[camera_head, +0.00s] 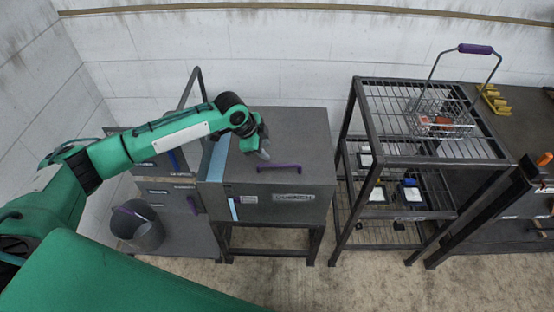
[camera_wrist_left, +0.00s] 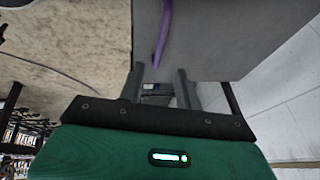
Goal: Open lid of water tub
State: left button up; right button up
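The water tub (camera_head: 290,205) is a dark grey box on a black stand, with a label on its front. Its flat lid (camera_head: 300,135) looks closed. A purple bar handle (camera_head: 279,167) lies along the lid near the front edge; the handle also shows in the left wrist view (camera_wrist_left: 164,32). My left gripper (camera_head: 264,153) is above the lid, just behind and left of the handle. In the left wrist view its two fingers (camera_wrist_left: 160,72) stand apart with nothing seen held, and the handle lies beyond their tips. My right gripper is not in view.
A black wire shelf (camera_head: 385,150) stands close to the tub's right, with a wire basket (camera_head: 442,115) on top. A bucket (camera_head: 140,228) sits at lower left, near drawers (camera_head: 165,188). A white wall is behind. The floor in front is clear.

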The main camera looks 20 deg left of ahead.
aim_at(279, 164)
pick_arm(q)
jog(key=p+x, duration=0.1)
jog(key=x, duration=0.8)
jog(key=shift+w+d+f+p, duration=0.1)
jog(key=shift+w+f+p, duration=0.05)
jog(key=shift+f+p, duration=0.2)
grip_shut()
